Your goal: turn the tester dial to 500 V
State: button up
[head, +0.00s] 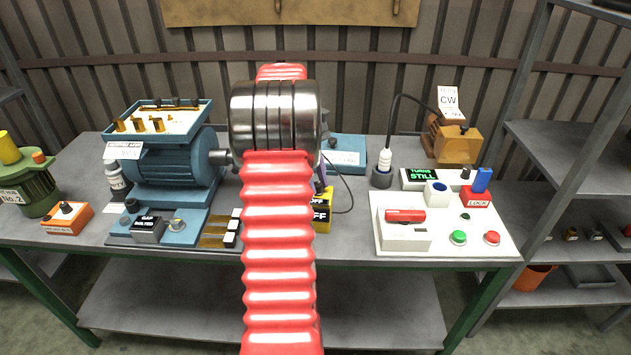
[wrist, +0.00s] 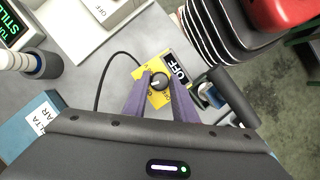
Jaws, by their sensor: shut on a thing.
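The tester (wrist: 138,75) is a small yellow box with a black dial (wrist: 159,81) and a dark display reading OFF (wrist: 179,71). My gripper (wrist: 158,85) has its two purple fingers on either side of the dial and is shut on it. The dial has a light mark on its top; the scale print around it is too small or covered to read. In the head view the tester (head: 323,225) stands near the bench's front edge, mostly hidden behind my red arm, and its OFF label shows. My gripper is almost wholly hidden there.
A blue motor (head: 165,165) stands left of the tester. A white panel (head: 447,243) with green and red buttons is at the right. A black cable (wrist: 101,82) runs from the tester. A blue box (head: 346,158) lies behind it. Bare bench (head: 350,235) lies between tester and panel.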

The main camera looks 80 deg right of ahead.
jog(key=shift+s+d+m+t+y, duration=0.1)
jog(key=shift+m+t+y, duration=0.2)
jog(key=shift+m, duration=0.8)
jog(key=shift+m+t+y, duration=0.2)
jog(key=shift+m+t, duration=0.1)
jog(key=shift+m, duration=0.8)
jog(key=o, duration=1)
jog(key=shift+r, duration=0.1)
